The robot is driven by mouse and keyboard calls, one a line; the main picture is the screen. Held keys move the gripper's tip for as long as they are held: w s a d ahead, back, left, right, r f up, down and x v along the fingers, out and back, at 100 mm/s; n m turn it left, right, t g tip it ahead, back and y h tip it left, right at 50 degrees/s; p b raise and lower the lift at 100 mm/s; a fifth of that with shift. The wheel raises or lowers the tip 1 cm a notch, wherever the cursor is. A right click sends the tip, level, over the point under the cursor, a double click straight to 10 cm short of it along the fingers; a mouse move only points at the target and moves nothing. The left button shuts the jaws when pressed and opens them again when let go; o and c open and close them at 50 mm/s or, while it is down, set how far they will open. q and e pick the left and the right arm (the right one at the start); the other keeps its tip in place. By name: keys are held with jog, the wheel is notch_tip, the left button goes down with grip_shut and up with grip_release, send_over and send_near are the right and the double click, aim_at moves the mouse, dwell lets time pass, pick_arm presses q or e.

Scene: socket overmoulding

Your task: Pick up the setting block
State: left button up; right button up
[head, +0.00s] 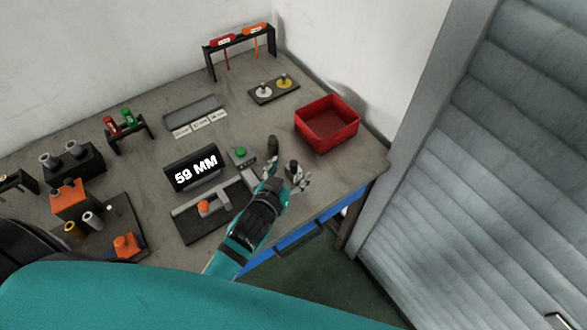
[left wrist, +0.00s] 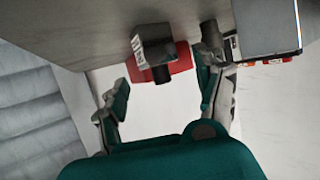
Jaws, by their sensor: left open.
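The setting block appears to be the small grey block (head: 293,169) near the right end of the bench in the head view. In the left wrist view the grey block (left wrist: 152,43) has a white label and a dark round knob, and lies beyond the fingers, between them in the picture. My left gripper (head: 287,176) is open, its fingers spread close to the block. In the left wrist view its fingers (left wrist: 165,90) stand apart with nothing between their pads. Whether a finger touches the block cannot be told. My right gripper is not in view.
A red bin (head: 327,128) stands behind the block. A dark upright piece (head: 272,146) is just left of the fingers. The bench's front edge is close to my left arm.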

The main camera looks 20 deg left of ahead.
aim_at(292, 169)
pick_arm(q)
jog(key=x, duration=0.3)
jog(key=shift+w+f, duration=0.1)
jog(key=shift+w, duration=0.05)
jog(key=shift+c, duration=0.4)
grip_shut()
